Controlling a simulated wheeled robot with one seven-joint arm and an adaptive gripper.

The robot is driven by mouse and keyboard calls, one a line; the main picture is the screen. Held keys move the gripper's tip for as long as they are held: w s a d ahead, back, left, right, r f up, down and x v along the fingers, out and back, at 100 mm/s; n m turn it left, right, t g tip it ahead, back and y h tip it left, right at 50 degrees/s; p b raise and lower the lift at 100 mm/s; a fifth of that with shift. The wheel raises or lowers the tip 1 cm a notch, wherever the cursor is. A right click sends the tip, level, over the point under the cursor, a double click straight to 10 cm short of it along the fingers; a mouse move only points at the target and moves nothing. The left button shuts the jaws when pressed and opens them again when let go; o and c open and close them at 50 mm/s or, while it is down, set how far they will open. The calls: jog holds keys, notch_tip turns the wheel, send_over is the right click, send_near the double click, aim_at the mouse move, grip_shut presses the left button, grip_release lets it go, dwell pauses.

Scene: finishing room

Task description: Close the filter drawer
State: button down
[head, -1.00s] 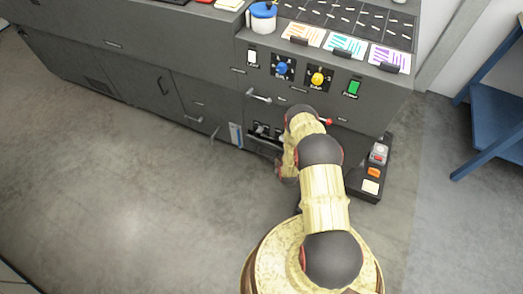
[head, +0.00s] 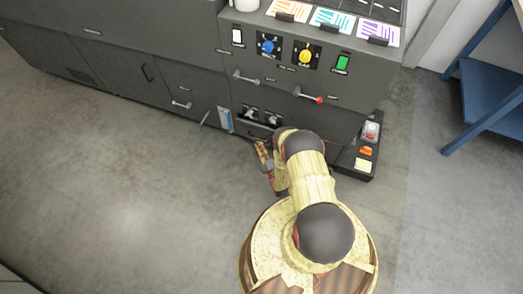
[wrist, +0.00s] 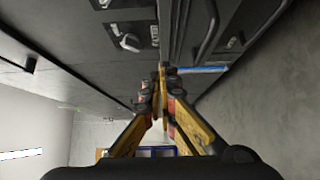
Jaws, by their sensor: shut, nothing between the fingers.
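A low drawer-like part with a dark bar handle (head: 258,133) shows under a recess at the foot of the grey cabinet in the head view; I take it as the filter drawer. How far it stands out is hard to tell, as my arm is close in front. My gripper (head: 261,147) is just in front of it, low down. In the wrist view my gripper (wrist: 161,70) is shut and empty, its fingertips near the cabinet face. A dark bar handle (wrist: 209,32) stands beyond and right of the tips there. Contact cannot be told.
A blue-and-white upright strip (head: 225,119) is left of the drawer. Two levers, one red-tipped (head: 308,95), stick out above. A black box with buttons (head: 367,150) stands right of my arm. A blue bench (head: 490,100) is at right; floor at left is clear.

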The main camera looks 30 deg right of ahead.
aim_at(263, 128)
jog(key=shift+w+d+b, duration=0.5)
jog(key=shift+w+d, duration=0.15)
jog(key=shift+w, duration=0.65)
jog(key=shift+w+d+b, duration=0.55)
jog(key=shift+w+d, duration=0.05)
jog(key=shift+w, duration=0.65)
jog(key=shift+w+d+b, duration=0.5)
jog(key=shift+w+d, duration=0.15)
jog(key=shift+w, duration=0.65)
jog(key=shift+w+d, duration=0.8)
jog(key=shift+d, duration=0.25)
jog(key=shift+w+d, duration=0.8)
jog(key=shift+d, duration=0.2)
